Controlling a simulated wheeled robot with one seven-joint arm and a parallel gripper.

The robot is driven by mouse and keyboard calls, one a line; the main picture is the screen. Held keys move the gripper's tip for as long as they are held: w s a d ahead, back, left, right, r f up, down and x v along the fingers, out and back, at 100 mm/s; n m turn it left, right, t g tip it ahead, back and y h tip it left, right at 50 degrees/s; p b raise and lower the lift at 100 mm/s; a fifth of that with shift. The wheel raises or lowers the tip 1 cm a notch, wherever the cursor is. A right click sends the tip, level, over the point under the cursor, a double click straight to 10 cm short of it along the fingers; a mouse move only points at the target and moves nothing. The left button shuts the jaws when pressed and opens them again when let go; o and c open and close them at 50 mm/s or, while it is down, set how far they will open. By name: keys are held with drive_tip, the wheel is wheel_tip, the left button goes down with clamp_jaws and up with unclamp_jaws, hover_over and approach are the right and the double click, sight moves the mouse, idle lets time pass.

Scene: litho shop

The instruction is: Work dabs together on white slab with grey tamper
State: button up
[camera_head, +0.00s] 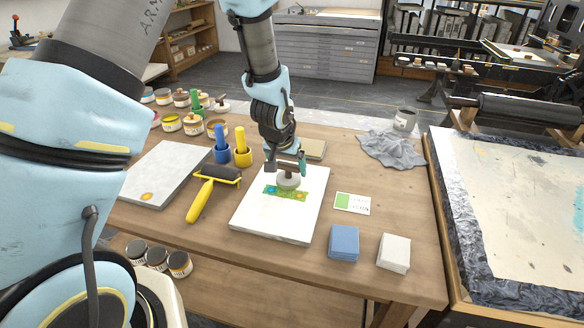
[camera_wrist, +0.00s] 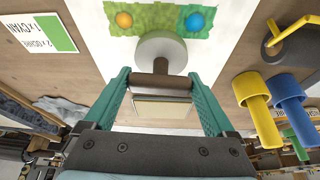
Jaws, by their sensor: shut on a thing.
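The white slab (camera_head: 262,222) lies on the wooden table in the head view. A green smear (camera_head: 285,194) crosses it, with a blue dab (camera_wrist: 195,22) and an orange dab (camera_wrist: 124,19) at its two ends in the wrist view. The grey tamper (camera_wrist: 161,50) has a round pale disc and a brown handle. My gripper (camera_wrist: 160,92) is shut on the handle, with a teal finger on each side. The tamper's disc (camera_head: 289,182) is at the smear's far edge, between the dabs; I cannot tell whether it touches the slab.
A yellow roller (camera_head: 203,195) and a grey slab with an ochre dab (camera_head: 160,170) lie left. Blue (camera_head: 222,152) and yellow (camera_head: 242,154) tampers stand behind. A recipe card (camera_head: 352,203), blue block (camera_head: 344,242) and white block (camera_head: 394,252) lie right. A crumpled cloth (camera_head: 392,148) lies far right.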

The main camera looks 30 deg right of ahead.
sight(289, 181)
drive_tip(key=shift+w+a, duration=0.2)
drive_tip(key=shift+a, duration=0.3)
drive_tip(key=shift+w+a, duration=0.15)
drive_tip(key=shift+a, duration=0.35)
drive_tip(key=shift+s+a, duration=0.25)
drive_tip(key=shift+a, duration=0.25)
drive_tip(key=shift+s+a, duration=0.2)
drive_tip(key=shift+a, duration=0.25)
drive_tip(key=shift+s+a+b, duration=0.2)
drive_tip(key=shift+s+a, duration=0.05)
drive_tip(key=shift+s, duration=0.3)
drive_tip(key=shift+s+a+b, duration=0.15)
drive_tip(key=shift+s+a, duration=0.05)
drive_tip(key=shift+s, duration=0.35)
drive_tip(key=shift+d+f, duration=0.1)
drive_tip(key=shift+d, duration=1.4)
drive_tip(key=shift+r+p, duration=2)
drive_tip(key=shift+r, duration=1)
drive_tip(key=shift+r, duration=0.15)
drive_tip(key=shift+r+p, duration=1)
drive_tip(key=shift+r, duration=0.4)
